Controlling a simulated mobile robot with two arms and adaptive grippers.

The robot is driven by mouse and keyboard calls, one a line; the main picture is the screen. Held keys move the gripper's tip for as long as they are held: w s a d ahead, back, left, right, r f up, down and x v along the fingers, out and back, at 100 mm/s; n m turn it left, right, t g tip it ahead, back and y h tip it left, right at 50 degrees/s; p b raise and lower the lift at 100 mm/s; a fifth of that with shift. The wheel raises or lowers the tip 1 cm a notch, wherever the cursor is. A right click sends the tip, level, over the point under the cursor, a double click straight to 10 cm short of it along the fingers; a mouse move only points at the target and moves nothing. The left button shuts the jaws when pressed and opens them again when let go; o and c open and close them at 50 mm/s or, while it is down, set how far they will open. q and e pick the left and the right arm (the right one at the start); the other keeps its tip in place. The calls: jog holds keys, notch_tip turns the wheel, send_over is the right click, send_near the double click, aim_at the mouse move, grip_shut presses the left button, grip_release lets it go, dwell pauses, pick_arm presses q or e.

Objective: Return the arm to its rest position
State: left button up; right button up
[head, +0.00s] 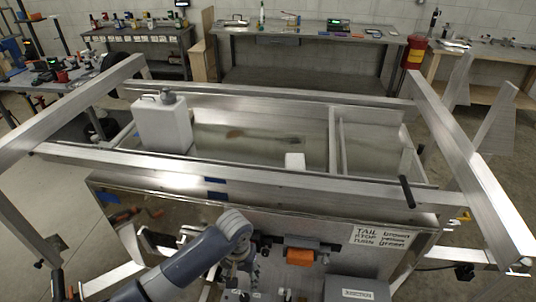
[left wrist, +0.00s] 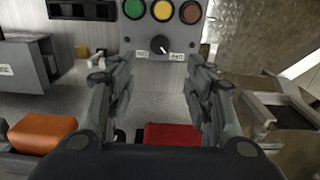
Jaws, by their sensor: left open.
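My left arm (head: 190,268) comes in from the bottom left of the head view and bends down at the wrist in front of the trailer's front panel. In the left wrist view my left gripper (left wrist: 160,85) is open, its two fingers apart with nothing held between them. Beyond the fingertips is a grey control box (left wrist: 143,43) with green, yellow and brown round lights and a black knob (left wrist: 159,45). A red block (left wrist: 172,134) shows low between the fingers. My right gripper is in neither view.
An orange block (left wrist: 43,132) lies left of the gripper; it also shows in the head view (head: 300,257). A grey box (head: 358,290) stands at the bottom right. The aluminium trailer frame (head: 250,172) spans the view, with a white canister (head: 163,125) in it. Workbenches line the back wall.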

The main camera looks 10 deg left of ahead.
pick_arm(q)
jog(key=s+d+r+m+t+h, duration=0.1)
jog(key=s+d+m+t+h, duration=0.15)
jog(key=s, duration=0.65)
jog(key=s+a+r+t+y, duration=0.1)
jog(key=s+a+r+y, duration=0.1)
jog(key=s+a+r, duration=0.55)
jog(key=s+a+f+g+b, duration=0.15)
jog(key=f+b, duration=0.25)
jog(key=f, duration=1.4)
jog(key=s+a+f+b, duration=0.1)
jog(key=s+f+b, duration=0.2)
jog(key=f, duration=1.5)
jog(key=s+a+f+b, duration=0.1)
jog(key=s+f+b, duration=0.1)
jog(key=s+f, duration=0.6)
jog(key=s+a+f+g+b, duration=0.1)
jog(key=s+f+b, duration=0.2)
jog(key=s+f, duration=0.5)
notch_tip(320, 180, down, 5)
jog(key=shift+s+a+r, duration=0.2)
jog(key=shift+s+a, duration=0.1)
jog(key=shift+a, duration=0.05)
